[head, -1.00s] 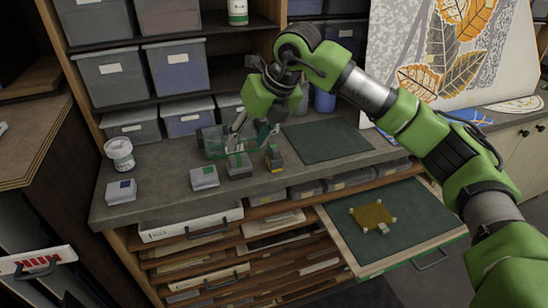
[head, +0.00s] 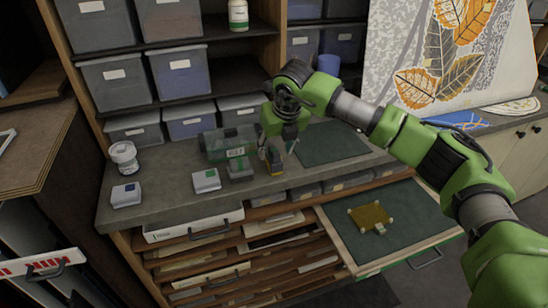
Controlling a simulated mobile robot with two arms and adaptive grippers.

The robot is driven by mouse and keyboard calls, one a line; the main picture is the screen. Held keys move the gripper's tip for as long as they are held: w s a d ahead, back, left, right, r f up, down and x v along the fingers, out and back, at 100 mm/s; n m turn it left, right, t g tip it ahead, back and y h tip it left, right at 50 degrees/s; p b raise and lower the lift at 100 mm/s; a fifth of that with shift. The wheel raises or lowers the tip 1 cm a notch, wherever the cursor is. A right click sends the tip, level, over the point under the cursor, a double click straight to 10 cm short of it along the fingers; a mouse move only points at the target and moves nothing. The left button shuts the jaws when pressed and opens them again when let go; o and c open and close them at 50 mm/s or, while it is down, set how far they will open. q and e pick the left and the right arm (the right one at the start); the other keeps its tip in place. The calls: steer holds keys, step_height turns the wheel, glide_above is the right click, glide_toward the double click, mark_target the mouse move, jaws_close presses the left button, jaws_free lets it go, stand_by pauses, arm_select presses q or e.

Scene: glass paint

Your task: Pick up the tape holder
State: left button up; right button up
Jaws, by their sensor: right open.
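A small dark block with a yellow-orange lower part (head: 275,164), which looks like the tape holder, stands on the grey counter (head: 160,202) near its front edge. My right gripper (head: 281,148) is open, pointing down just above and around the top of this block. Its body and fingers hide the block's upper part, and I cannot tell whether the fingers touch it. My left gripper is out of view.
Left of the block are a grey block (head: 241,172), a white box with a green patch (head: 206,181) and a clear green-tinted case (head: 217,145). A dark green mat (head: 332,143) lies right. Below, an open drawer (head: 340,237) holds an amber pane (head: 371,215).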

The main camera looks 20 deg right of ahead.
mark_target(275, 151)
steer(key=p+x, duration=0.1)
steer(key=x, duration=0.2)
steer(key=shift+a+f, duration=0.1)
steer(key=shift+f, duration=0.15)
steer(key=c, duration=1.3)
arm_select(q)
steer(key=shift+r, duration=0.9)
arm_select(e)
steer(key=shift+o, duration=0.2)
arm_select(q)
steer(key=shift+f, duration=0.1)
